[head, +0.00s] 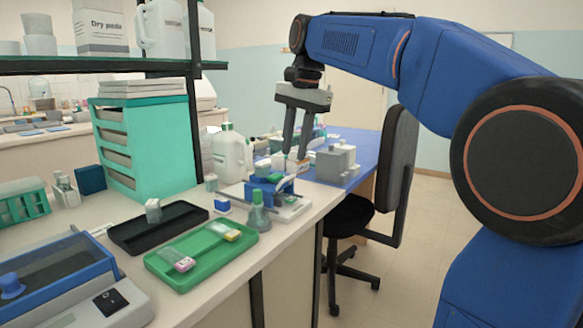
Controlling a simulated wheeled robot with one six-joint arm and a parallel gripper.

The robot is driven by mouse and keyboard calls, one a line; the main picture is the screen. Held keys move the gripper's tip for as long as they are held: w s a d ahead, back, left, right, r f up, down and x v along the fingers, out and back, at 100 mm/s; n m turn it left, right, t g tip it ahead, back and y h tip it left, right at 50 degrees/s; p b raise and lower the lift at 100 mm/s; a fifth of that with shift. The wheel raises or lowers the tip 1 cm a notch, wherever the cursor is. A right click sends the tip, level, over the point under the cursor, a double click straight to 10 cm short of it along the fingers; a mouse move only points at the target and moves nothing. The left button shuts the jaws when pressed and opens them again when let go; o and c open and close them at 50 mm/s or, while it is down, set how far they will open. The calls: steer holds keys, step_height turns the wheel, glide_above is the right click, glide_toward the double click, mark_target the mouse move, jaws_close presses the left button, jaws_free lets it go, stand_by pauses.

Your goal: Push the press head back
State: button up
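A small blue and white device (281,199) stands near the right end of the white bench, with a light-coloured curved part on top. It appears to be the press, but its head is too small to make out clearly. My gripper (294,155) points down above and slightly behind the device. Its two fingers are apart, with nothing visible between them. I cannot tell whether a fingertip touches the device.
A green tray (185,279) with slides and a black tray (125,236) lie to the left. An office chair (397,165) is at the right.

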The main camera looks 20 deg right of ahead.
mark_target(273, 186)
steer(key=shift+w+a+f, duration=0.1)
steer(key=shift+w+f, duration=0.05)
steer(key=shift+f, duration=0.8)
steer(key=shift+w+a+f, duration=0.1)
steer(key=shift+w+f, duration=0.05)
steer(key=shift+f, duration=0.85)
steer(key=shift+w+a+f, duration=0.1)
steer(key=shift+w+f, duration=0.05)
steer(key=shift+f, duration=0.8)
jaws_close()
